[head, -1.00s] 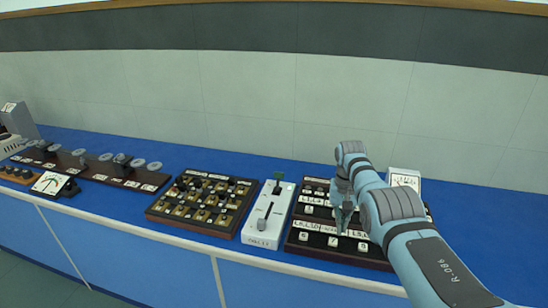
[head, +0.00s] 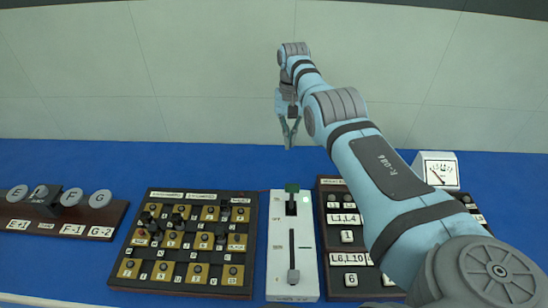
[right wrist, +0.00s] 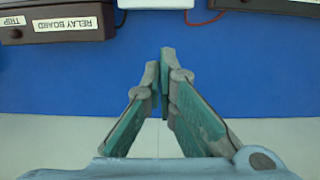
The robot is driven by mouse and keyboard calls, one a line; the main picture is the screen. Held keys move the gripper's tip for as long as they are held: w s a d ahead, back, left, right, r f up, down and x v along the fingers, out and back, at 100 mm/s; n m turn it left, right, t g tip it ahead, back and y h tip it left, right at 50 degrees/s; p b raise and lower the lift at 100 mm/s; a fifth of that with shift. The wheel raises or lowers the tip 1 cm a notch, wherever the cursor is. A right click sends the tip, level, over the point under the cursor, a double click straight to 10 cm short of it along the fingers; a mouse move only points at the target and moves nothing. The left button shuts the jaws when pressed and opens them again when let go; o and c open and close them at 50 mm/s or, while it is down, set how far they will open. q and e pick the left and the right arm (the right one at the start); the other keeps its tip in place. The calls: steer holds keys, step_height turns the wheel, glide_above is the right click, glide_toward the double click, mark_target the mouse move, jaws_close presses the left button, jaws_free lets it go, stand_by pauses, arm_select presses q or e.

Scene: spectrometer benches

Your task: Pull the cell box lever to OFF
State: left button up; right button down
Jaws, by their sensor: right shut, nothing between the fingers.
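The cell box is a white box (head: 306,255) lying on the blue bench between two dark panels. A lever with a green top (head: 291,188) stands at its far end, and a grey slider knob (head: 293,275) sits near its front. The box's label is too small to read surely. My right gripper (head: 289,143) is shut and empty, up beyond the far end of the box against the pale wall. It touches nothing. In the right wrist view, its fingertips (right wrist: 160,62) are over bare blue bench, and only the white box's edge (right wrist: 155,4) shows. My left gripper is out of view.
A dark board with gold plates and knobs (head: 210,285) lies left of the box. The relay board (right wrist: 60,32) lies on its right, partly under my right arm in the head view. A white meter (head: 437,170) stands behind it. The bench behind the box is clear.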

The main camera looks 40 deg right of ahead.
mark_target(292, 197)
steer(key=s+r, duration=0.1)
steer(key=s, duration=0.3)
steer(key=f, duration=0.3)
steer(key=f+b, duration=0.1)
steer(key=f, duration=0.6)
steer(key=shift+w+a+f, duration=0.15)
steer(key=shift+a+f, duration=0.15)
steer(key=shift+a, duration=0.1)
steer(key=s+a+r+p, duration=0.1)
steer(key=p, duration=0.2)
steer(key=s+a+r+p, duration=0.1)
steer(key=p, duration=0.3)
steer(key=shift+s+a+r, duration=0.1)
steer(key=shift+s+r, duration=0.1)
steer(key=shift+s, duration=0.2)
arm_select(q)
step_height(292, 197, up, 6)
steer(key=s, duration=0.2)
arm_select(e)
steer(key=shift+f, duration=0.1)
